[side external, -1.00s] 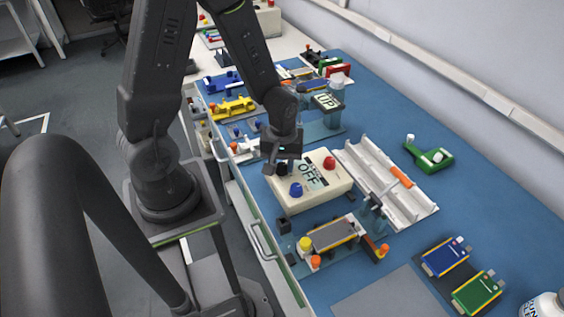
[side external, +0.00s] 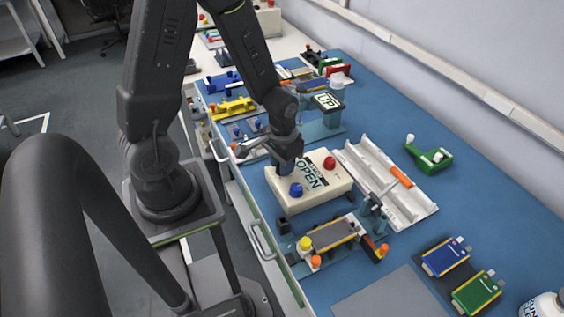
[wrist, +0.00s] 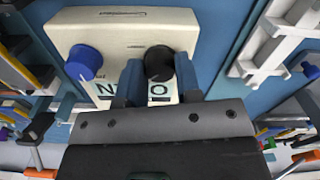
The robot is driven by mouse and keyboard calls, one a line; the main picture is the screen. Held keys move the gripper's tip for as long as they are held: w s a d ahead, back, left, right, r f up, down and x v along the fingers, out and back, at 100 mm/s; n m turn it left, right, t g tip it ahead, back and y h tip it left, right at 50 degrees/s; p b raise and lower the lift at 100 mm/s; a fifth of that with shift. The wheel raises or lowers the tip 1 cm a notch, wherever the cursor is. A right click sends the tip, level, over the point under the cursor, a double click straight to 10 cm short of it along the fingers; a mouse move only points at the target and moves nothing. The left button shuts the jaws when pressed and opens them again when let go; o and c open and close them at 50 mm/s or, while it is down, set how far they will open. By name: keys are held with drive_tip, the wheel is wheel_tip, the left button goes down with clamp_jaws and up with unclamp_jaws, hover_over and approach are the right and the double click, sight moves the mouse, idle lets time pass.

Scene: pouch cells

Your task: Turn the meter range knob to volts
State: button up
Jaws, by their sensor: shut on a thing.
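The meter is a cream box (side external: 318,199) on the blue bench mat, with a display (side external: 311,178) that reads OPEN. A blue knob (side external: 296,189) and a red knob (side external: 329,163) stand on its top. In the wrist view the black range knob (wrist: 159,60) sits beside the blue knob (wrist: 84,63), on the cream meter top (wrist: 122,32). My gripper (wrist: 159,78) has one blue-grey finger on each side of the black knob and is shut on it. In the side view my gripper (side external: 282,171) hides the black knob. The display is partly covered in the wrist view.
A white slotted tray (side external: 412,205) with an orange piece lies right of the meter. A fixture with a grey pouch cell (side external: 334,234) is in front. A stand with a display reading UP (side external: 327,101) is behind.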

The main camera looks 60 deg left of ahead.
drive_tip(key=shift+m, duration=0.9)
drive_tip(key=o, duration=0.9)
wheel_tip(320, 180, up, 14)
drive_tip(key=shift+f, duration=0.1)
